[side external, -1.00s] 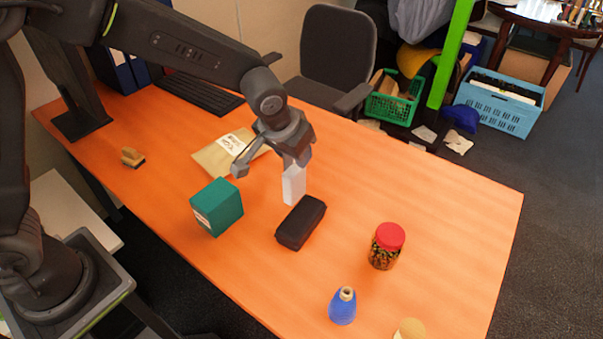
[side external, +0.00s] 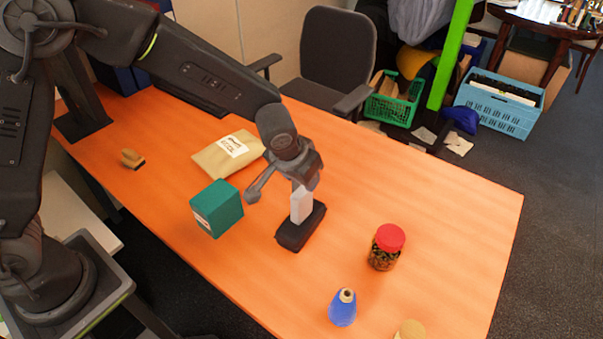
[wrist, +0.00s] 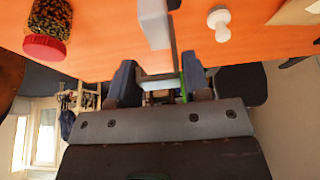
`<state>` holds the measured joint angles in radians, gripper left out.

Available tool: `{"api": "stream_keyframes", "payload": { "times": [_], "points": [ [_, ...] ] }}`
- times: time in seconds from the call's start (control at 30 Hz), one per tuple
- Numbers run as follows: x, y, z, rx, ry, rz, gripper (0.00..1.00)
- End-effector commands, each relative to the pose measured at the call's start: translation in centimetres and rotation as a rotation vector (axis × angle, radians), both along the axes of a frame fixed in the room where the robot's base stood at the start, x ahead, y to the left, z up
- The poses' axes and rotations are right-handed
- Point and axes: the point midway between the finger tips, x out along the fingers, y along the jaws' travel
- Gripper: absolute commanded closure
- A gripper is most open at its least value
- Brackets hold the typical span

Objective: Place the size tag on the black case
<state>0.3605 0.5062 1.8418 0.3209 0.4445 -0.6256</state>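The black case (side external: 291,238) lies on the orange table in the middle of the side view. The size tag (side external: 301,204) is a pale grey-white block, upright, with its lower end over the case top. I cannot tell if it touches the case. In the wrist view the tag (wrist: 155,25) lies between and beyond the two fingers (wrist: 159,75). The case is mostly hidden there.
A teal box (side external: 217,208) stands left of the case, and a brown envelope (side external: 228,154) lies behind it. A red-lidded jar (side external: 387,248) and a blue cone-shaped bottle (side external: 343,308) stand to the right and front. A wooden brush (side external: 132,159) lies far left. The right tabletop is clear.

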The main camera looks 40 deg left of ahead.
Motion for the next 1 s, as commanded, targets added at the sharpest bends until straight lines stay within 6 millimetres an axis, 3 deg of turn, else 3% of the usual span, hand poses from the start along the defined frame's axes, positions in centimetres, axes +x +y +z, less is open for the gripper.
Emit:
{"api": "stream_keyframes", "payload": {
  "times": [0.2,0.53,1.0],
  "points": [
    [0.0,0.0,0.0,0.000,0.000,0.000,0.36],
    [-0.1,0.0,0.7,-0.001,-0.002,0.001,0.36],
    [-3.5,0.0,9.0,-0.003,-0.004,-0.001,0.36]
  ]
}}
